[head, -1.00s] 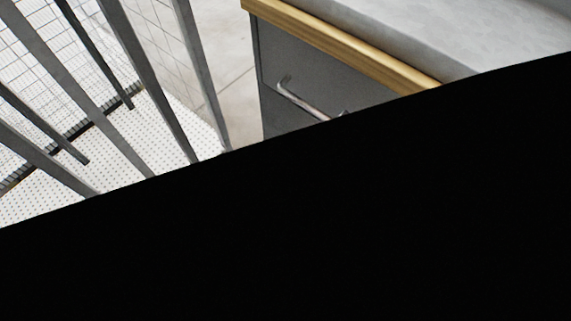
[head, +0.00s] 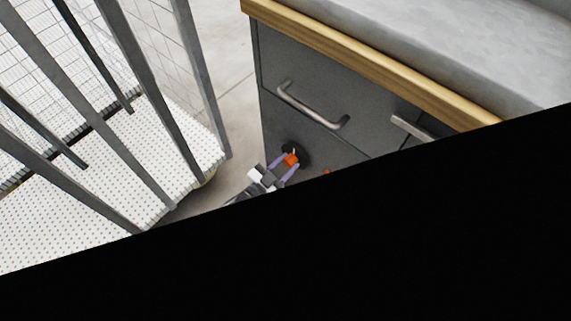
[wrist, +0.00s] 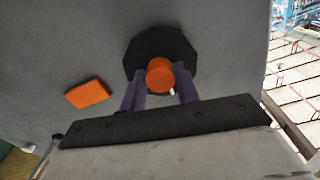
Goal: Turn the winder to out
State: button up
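The winder is an orange round knob (wrist: 160,76) on a black many-sided plate (wrist: 152,44) on a grey cabinet front. A small white mark shows at the knob's lower right edge in the wrist view. In the head view the orange knob (head: 291,159) sits low on the cabinet front, its dark plate (head: 303,152) partly behind it. My gripper (wrist: 160,84) has its two purple fingers on either side of the knob, with their tips against it. In the head view my gripper (head: 285,161) reaches the knob from the lower left. No lettering for "out" can be read.
An orange block (wrist: 88,93) sits on the grey front left of the knob. The cabinet has bar handles (head: 310,105) and a wooden edge (head: 370,63). Grey railing bars (head: 150,90) and a white perforated platform (head: 70,235) stand left. Black covers the lower head view.

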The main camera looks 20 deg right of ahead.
jog(key=c, duration=0.5)
jog(key=shift+o, duration=0.2)
jog(key=shift+m, duration=0.3)
